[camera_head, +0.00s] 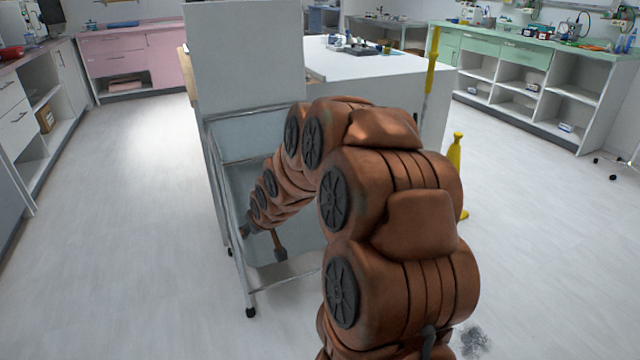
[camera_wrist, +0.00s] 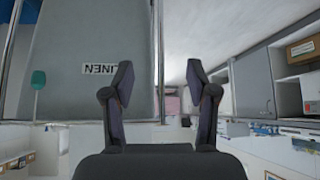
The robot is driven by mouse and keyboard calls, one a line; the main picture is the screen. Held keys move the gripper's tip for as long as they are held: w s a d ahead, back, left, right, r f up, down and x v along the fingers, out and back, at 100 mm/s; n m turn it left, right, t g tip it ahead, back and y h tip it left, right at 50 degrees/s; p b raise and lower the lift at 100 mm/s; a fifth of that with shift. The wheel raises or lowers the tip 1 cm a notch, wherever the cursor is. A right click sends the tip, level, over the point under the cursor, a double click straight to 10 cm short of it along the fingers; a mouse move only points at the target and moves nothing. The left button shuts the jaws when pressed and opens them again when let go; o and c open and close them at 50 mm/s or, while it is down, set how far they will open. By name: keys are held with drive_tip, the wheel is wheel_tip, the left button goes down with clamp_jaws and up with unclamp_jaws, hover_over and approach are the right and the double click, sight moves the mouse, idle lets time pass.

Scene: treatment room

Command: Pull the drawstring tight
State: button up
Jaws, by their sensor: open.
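A grey linen bag (camera_wrist: 85,45) fills the upper left of the wrist view, with an upside-down LINEN label (camera_wrist: 98,69). It hangs in a metal-framed hamper (camera_head: 214,185), seen in the head view behind my arm. In the wrist view a teal toggle (camera_wrist: 39,79) sits on a thin pale cord beside the label, at the far left; it looks like the drawstring's end. My gripper (camera_wrist: 158,78) is open and empty, right of the label and apart from the toggle. In the head view my gripper (camera_head: 264,242) is low at the hamper's front. The toggle cannot be made out there.
A pale upright panel (camera_head: 245,50) rises above the hamper. A white table (camera_head: 375,65) with items stands behind. A yellow-handled pole (camera_head: 432,62) and a yellow object (camera_head: 455,155) are to the right. Pink (camera_head: 130,62) and green (camera_head: 520,52) cabinets line the walls. Floor left of the hamper is clear.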

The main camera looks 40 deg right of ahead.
drive_tip(key=w+d+f+m+t+h+b, duration=0.1)
drive_tip(key=w+d+f+t+h+b, duration=0.15)
drive_tip(key=d, duration=0.75)
drive_tip(key=w+d+f+m+t+h+b, duration=0.1)
drive_tip(key=d+t+h+b, duration=0.15)
drive_tip(key=d, duration=0.75)
drive_tip(key=w+d+f+m+t+h+b, duration=0.1)
drive_tip(key=w+d+m+t+h, duration=0.15)
drive_tip(key=d, duration=0.75)
drive_tip(key=shift+n+t+y, duration=0.25)
drive_tip(key=shift+n+t, duration=0.1)
drive_tip(key=shift+n, duration=0.1)
drive_tip(key=shift+b+x, duration=0.7)
drive_tip(key=shift+x, duration=3.15)
drive_tip(key=shift+s+d+f, duration=0.1)
drive_tip(key=shift+d, duration=0.1)
clamp_jaws()
